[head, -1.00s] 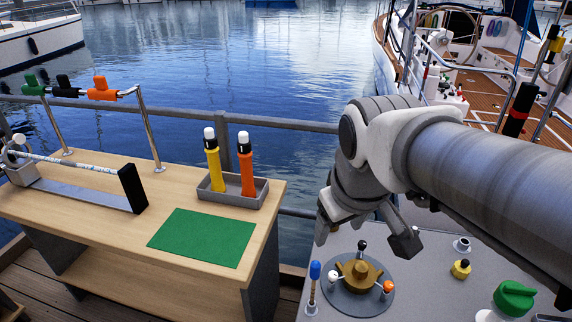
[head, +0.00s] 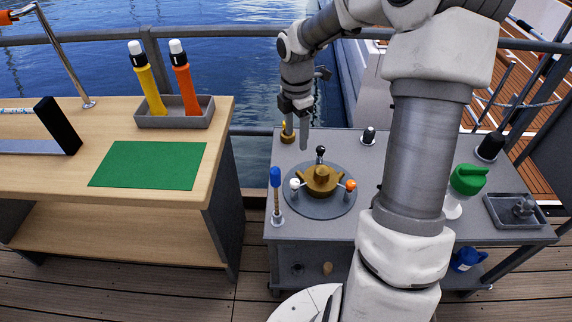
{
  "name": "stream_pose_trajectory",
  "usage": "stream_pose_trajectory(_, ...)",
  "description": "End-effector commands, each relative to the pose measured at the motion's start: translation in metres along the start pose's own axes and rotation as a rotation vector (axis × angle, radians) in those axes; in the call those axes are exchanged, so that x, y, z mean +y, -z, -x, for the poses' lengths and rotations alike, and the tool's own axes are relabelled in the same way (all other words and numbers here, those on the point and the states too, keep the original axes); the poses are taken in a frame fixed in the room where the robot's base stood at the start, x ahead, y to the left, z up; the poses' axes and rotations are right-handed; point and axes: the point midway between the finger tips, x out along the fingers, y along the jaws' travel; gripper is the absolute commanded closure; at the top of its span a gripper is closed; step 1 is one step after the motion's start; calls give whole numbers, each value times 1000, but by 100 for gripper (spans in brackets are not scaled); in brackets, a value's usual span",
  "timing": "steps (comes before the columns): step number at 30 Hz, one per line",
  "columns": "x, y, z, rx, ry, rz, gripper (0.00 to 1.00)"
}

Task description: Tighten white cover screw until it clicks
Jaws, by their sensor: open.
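A round grey base (head: 340,206) on the grey cart top carries a brass cover (head: 321,178) with a raised hub. Three knobbed screws sit around it: the white cover screw (head: 294,185) at left, a black one (head: 320,152) at the back and an orange one (head: 351,186) at right. My gripper (head: 301,128) is open, pointing down near the cart's back left, behind the white screw and apart from it. One finger is plain to see; the other is hard to make out. I see nothing held in it.
A blue-topped post (head: 276,190) stands left of the base. A small brass fitting (head: 287,137) is beside my gripper, a black-knobbed piece (head: 368,136) at the back. A green-capped bottle (head: 467,181) and grey tray (head: 495,218) are at right. A wooden bench (head: 222,130) stands left.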

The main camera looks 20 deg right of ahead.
Motion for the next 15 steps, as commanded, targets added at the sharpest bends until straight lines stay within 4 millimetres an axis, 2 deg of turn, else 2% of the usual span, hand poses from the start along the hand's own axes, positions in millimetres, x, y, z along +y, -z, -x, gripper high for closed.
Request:
stream_pose_trajectory(1,2,-3,-8,12,1,23,31)
stream_pose_trajectory(8,5,-6,-23,23,1,68,31)
stream_pose_trajectory(15,4,-4,-68,25,3,66,31)
